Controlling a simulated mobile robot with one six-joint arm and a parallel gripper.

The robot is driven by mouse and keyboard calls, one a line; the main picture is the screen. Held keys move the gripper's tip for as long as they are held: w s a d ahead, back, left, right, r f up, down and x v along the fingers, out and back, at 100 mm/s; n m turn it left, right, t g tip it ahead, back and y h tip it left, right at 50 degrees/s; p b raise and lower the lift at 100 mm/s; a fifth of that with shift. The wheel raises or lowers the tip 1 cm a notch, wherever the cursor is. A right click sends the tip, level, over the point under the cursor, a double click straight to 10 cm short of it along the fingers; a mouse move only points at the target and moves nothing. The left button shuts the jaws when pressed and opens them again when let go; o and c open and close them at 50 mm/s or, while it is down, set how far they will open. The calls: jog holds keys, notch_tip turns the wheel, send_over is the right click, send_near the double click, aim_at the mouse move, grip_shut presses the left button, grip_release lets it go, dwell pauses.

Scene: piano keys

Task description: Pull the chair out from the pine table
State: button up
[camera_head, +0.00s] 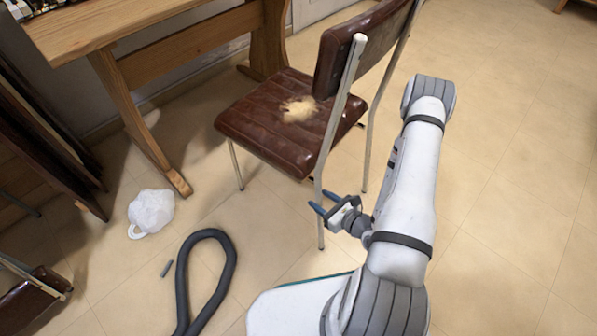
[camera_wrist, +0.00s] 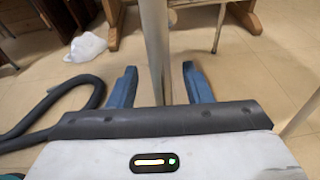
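The chair (camera_head: 270,120) has a brown padded seat with a torn patch, a brown backrest and pale metal legs. It stands on the floor at the front of the pine table (camera_head: 190,58), whose top is at the upper left. My gripper (camera_head: 317,202) is at a rear leg of the chair, below the seat. In the wrist view, the two blue fingers of my gripper (camera_wrist: 159,84) are apart, with the pale chair leg (camera_wrist: 155,40) between them. I see gaps on both sides of the leg, so the fingers do not appear to touch it.
A white plastic bag (camera_head: 151,210) and a dark hose (camera_head: 182,285) lie on the floor at left. Dark folded boards (camera_head: 45,125) lean at the far left, above another brown seat (camera_head: 30,300). The tiled floor at right is clear.

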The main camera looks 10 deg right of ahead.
jog(key=shift+o, duration=0.9)
jog(key=s+d, duration=0.5)
jog(key=s, duration=0.3)
jog(key=shift+s+d, duration=0.15)
jog(key=shift+s, duration=0.05)
